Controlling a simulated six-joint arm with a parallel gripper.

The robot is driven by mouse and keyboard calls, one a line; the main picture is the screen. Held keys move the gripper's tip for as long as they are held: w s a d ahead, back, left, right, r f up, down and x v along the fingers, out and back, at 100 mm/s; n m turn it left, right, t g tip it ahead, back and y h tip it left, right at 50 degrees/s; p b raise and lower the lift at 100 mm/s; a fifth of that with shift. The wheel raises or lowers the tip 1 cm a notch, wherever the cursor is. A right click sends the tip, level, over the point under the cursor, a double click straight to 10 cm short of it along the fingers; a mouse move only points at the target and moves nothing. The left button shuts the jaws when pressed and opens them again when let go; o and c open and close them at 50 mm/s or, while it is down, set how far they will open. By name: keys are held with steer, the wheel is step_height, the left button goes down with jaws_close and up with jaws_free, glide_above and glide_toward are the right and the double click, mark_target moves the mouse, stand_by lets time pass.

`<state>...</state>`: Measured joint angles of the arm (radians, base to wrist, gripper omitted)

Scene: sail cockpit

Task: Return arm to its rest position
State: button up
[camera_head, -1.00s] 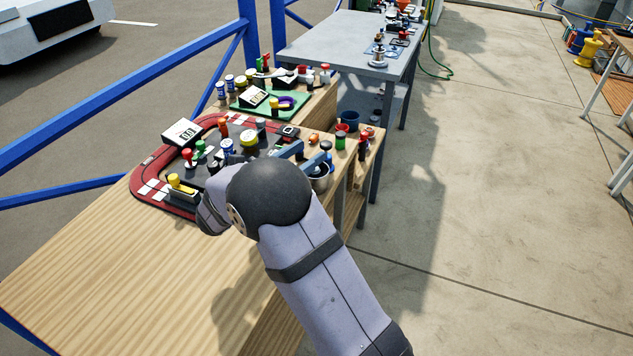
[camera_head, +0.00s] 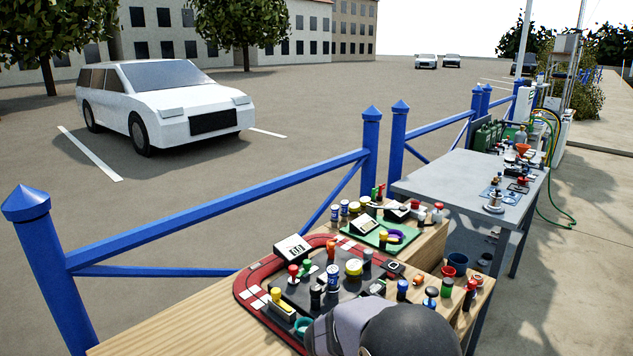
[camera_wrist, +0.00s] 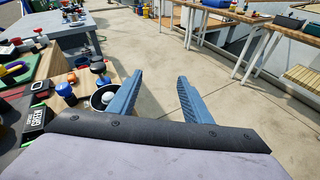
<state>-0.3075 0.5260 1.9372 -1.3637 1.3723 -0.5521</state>
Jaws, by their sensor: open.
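My gripper (camera_wrist: 155,97) shows in the wrist view with its two blue fingers spread apart and nothing between them. Beyond the fingers is bare concrete floor. A dark round cup (camera_wrist: 98,98) with a pale ball-like thing in it lies just left of the left finger, on the wooden bench edge. In the head view only part of my arm shows at the bottom, over the near edge of the red-bordered track board (camera_head: 262,322); the fingers are out of that view.
The wooden bench (camera_head: 170,330) holds several small coloured pieces and a white display box (camera_head: 293,248). A green board (camera_head: 377,236) and a grey metal table (camera_head: 450,178) stand beyond. A blue railing (camera_head: 220,208) runs along the left. Concrete floor at right is open.

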steer(key=s+a+f+m+g+y+p, duration=0.1)
steer(key=s+f+m+g+y+p, duration=0.15)
steer(key=s+m+y, duration=0.4)
steer(key=s+a+f+m+g+y+p, duration=0.1)
steer(key=s+m+g+p, duration=0.15)
steer(key=s, duration=0.75)
steer(key=s+a+m+t+y+p, duration=0.1)
steer(key=s+a+m+y+p, duration=0.1)
steer(key=s+a+m+y, duration=0.4)
steer(key=a+m, duration=0.3)
steer(key=m, duration=0.1)
steer(key=shift+r+m+y, duration=0.25)
steer(key=shift+m+y, duration=0.05)
steer(key=shift+y, duration=0.05)
steer(key=shift+a, duration=0.1)
step_height(320, 180, down, 9)
steer(key=b, duration=0.8)
steer(key=shift+b, duration=0.3)
